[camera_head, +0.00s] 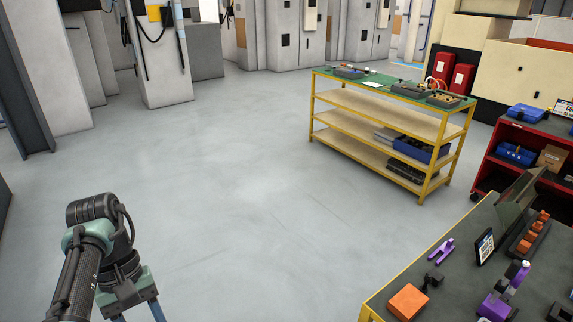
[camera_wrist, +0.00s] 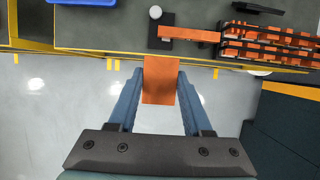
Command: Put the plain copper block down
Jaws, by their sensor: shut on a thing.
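My gripper (camera_wrist: 161,76) is shut on a plain copper block (camera_wrist: 160,88), which sits between the two blue fingers in the wrist view. The block's far end meets the yellow table edge in the picture; below it is floor. I cannot tell its height or whether it touches the edge. In the head view my arm is at the lower left, with the fingers running off the bottom edge and the held block out of sight. Another orange copper-coloured block (camera_head: 408,301) lies on the dark-topped, yellow-edged bench (camera_head: 437,284) at the lower right.
The wrist view shows a dark holder (camera_wrist: 174,36) with a copper bar, a rack of copper pieces (camera_wrist: 265,42) and a blue tray (camera_wrist: 82,2). In the head view, purple tools (camera_head: 497,303) and a tablet (camera_head: 485,247) occupy the bench. The middle floor is clear; a yellow shelf table (camera_head: 385,135) stands beyond.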

